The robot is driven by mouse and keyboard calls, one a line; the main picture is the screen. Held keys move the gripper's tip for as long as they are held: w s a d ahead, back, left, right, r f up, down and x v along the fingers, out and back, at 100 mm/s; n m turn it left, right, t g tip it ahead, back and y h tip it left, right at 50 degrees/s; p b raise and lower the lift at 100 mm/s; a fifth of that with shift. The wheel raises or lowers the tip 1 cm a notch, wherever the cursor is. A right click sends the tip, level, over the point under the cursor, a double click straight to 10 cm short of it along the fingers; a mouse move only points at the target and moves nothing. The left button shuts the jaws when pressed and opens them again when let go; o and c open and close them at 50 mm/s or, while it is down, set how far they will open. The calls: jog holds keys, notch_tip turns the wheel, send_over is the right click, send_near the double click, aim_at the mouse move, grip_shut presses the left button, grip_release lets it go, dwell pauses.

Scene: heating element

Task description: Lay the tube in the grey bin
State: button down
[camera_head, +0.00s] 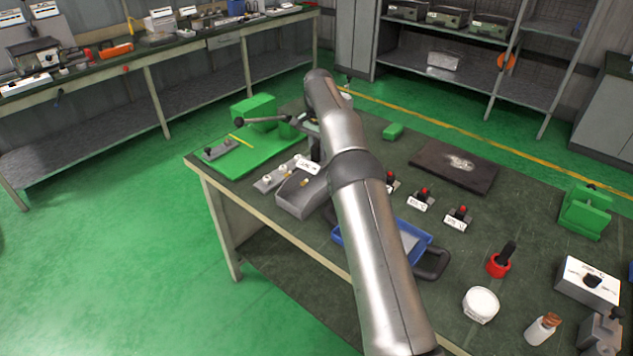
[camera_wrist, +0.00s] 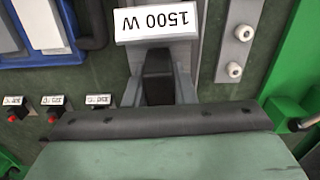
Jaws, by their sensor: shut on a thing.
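My gripper (camera_wrist: 158,78) shows in the wrist view as dark fingers, shut, reaching over the grey bin (camera_head: 297,205). A white plate (camera_wrist: 156,20) marked "1500 W" is at the fingertips, upside down and large in that view. It also shows in the head view (camera_head: 308,166), above the bin's back part. The bin's pale wall (camera_wrist: 211,48) shows beside the fingers. I take the held thing to be the tube; its body is mostly hidden by the fingers and plate. In the head view my arm hides most of the gripper and part of the bin.
A strip with white knobs (camera_wrist: 235,50) lies beside the bin. A blue tray (camera_head: 413,237) is on its other side. Several red-knobbed labelled units (camera_head: 422,199) stand behind the tray. A green fixture (camera_head: 240,150) stands at the table's back left.

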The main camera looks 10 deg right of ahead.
jog(key=shift+m, duration=0.3)
jog(key=f, duration=0.4)
jog(key=w+f, duration=0.1)
jog(key=f, duration=0.2)
jog(key=shift+a, duration=0.15)
jog(key=shift+f+p, duration=0.7)
jog(key=shift+f, duration=1.3)
jog(key=shift+f, duration=0.15)
jog(key=shift+f, duration=0.15)
jog(key=c, duration=1.2)
grip_release()
